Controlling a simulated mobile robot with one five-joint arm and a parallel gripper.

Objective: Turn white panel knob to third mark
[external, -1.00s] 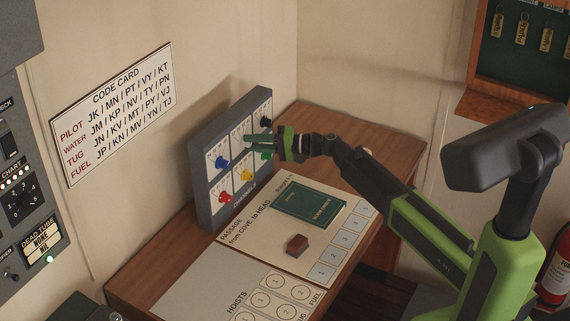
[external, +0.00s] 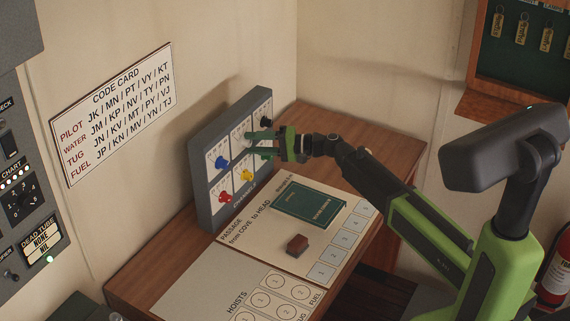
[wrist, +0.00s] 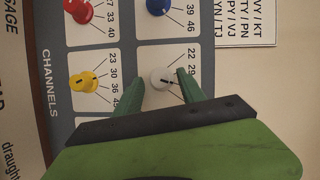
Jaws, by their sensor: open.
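The white knob (wrist: 162,78) shows in the wrist view on a pale plate of the grey channel panel (external: 205,207). A dark pointer line is on it, and printed numbers such as 22 and 29 stand beside it. My gripper (wrist: 155,88) is open, with one green finger on each side of the white knob. The right finger is very close to it; I cannot tell whether it touches.
A yellow knob (wrist: 84,80), a red knob (wrist: 78,10) and a blue knob (wrist: 158,6) are on neighbouring plates. A black knob (external: 266,121) is at the panel's far top. A green book (external: 308,205) and a brown block (external: 297,243) lie on the desk.

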